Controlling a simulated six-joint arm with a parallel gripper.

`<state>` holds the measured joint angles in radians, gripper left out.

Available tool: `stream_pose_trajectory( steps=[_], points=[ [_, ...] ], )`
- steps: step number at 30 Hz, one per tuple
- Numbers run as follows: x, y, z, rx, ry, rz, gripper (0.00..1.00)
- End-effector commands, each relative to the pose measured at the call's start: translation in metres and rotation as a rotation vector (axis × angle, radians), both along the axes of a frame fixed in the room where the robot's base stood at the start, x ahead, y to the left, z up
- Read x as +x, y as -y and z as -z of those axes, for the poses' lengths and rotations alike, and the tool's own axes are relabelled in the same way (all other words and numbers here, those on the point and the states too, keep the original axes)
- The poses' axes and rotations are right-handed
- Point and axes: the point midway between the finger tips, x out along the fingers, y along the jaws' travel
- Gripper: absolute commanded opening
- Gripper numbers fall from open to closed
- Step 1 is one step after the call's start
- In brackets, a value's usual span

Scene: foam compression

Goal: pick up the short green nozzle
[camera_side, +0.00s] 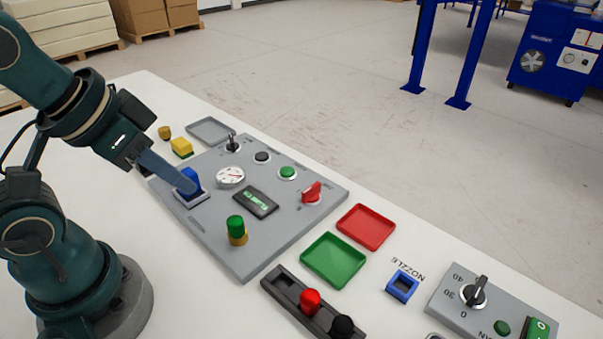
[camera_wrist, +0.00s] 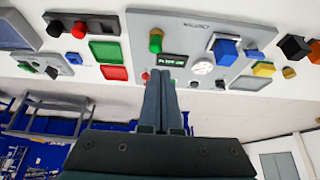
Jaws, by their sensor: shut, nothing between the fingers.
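A green cylinder on a brass-coloured base (camera_side: 236,229) stands upright on the grey panel. It also shows in the wrist view (camera_wrist: 155,41). I cannot tell for sure whether it is the short green nozzle. My gripper (camera_side: 191,187) is shut and empty, with its long fingers reaching over the panel. In the side view their tips overlap the blue block (camera_side: 193,177), and I cannot tell whether they touch it. In the wrist view the closed fingertips (camera_wrist: 161,72) point near the display, apart from the green cylinder and the blue block (camera_wrist: 225,51).
The grey panel (camera_side: 245,268) carries a gauge, knobs and a red switch. Green (camera_side: 333,260) and red (camera_side: 366,227) trays lie beside it. A dark rack (camera_side: 272,276) holds a red and a black piece. A blue square holder (camera_side: 403,286) sits near the word NOZZLE.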

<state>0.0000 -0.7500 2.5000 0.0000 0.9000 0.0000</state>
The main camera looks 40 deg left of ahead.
Motion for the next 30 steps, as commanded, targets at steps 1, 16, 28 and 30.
stream_pose_trajectory(
  steps=[1,16,28,30],
  points=[
    [0.000,0.000,0.000,0.000,0.000,0.000,0.00],
    [0.000,0.000,0.000,0.000,0.000,0.000,0.69],
    [0.016,-0.006,-0.009,0.026,0.088,-0.007,0.69],
    [0.035,-0.015,-0.022,0.089,0.201,0.005,0.69]
  ],
)
